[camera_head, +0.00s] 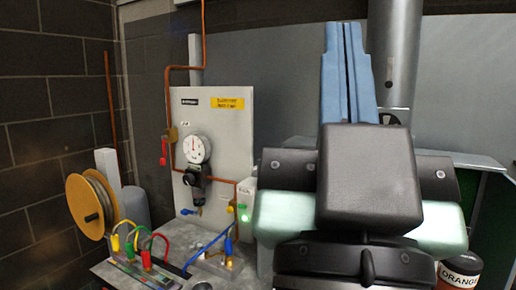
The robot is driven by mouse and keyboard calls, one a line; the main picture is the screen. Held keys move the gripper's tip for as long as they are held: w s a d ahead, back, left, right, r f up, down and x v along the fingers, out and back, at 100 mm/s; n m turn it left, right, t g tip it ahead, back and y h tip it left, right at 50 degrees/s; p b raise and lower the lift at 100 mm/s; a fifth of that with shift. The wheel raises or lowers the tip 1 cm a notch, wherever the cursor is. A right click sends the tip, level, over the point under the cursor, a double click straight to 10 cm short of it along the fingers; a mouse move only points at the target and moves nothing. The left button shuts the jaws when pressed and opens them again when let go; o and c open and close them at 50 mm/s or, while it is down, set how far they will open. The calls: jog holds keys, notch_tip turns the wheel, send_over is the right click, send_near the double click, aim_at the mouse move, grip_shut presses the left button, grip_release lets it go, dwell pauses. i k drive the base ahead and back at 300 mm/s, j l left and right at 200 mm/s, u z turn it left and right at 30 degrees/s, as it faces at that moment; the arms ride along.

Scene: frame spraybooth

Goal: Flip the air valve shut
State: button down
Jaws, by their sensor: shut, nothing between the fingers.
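A pale upright panel (233,125) at the left centre carries copper pipe, a round white gauge (193,149) and a black regulator (197,178) below it. A small red handle (163,150) sits by a brass fitting at the panel's left edge. A small blue handle (189,211) shows below the regulator. The frame does not tell which handle is the air valve, nor its state. My gripper (343,28), with blue fingers close together, points up and away, right of the panel and apart from it. My dark wrist hides what lies behind it.
A bench (125,268) below the panel holds coloured leads and blue hoses. A yellow reel (92,205) stands at the left. A grey duct (394,50) rises behind my gripper. A can labelled orange (461,270) is at the lower right. Space between panel and gripper looks open.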

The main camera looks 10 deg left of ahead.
aim_at(163, 160)
jog(key=i+j+u, duration=0.15)
jog(key=i+j, duration=1.85)
jog(key=i, duration=0.1)
